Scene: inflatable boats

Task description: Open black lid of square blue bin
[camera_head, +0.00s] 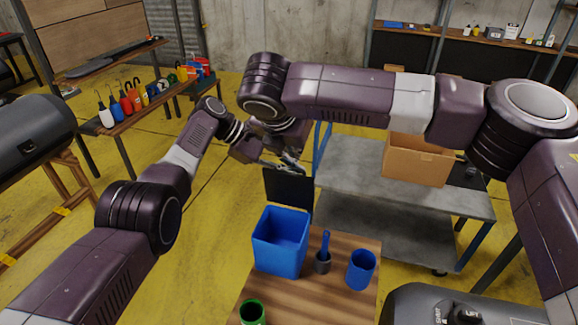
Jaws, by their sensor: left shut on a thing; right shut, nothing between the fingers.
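The square blue bin (281,240) stands on the wooden table, and I see into its open top. Its black lid (289,188) stands up roughly vertical at the bin's back edge. My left gripper (278,166) is at the lid's top edge, shut on it. My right gripper (293,157) is close above and behind, shut and empty. The two grippers overlap in the picture, so their fingertips are partly hidden.
On the wooden table (343,245) are a dark cup (323,262) with a blue-handled tool, a blue cup (361,270) and a green cup (252,313). A grey metal table (360,165) behind bears a cardboard box (417,160).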

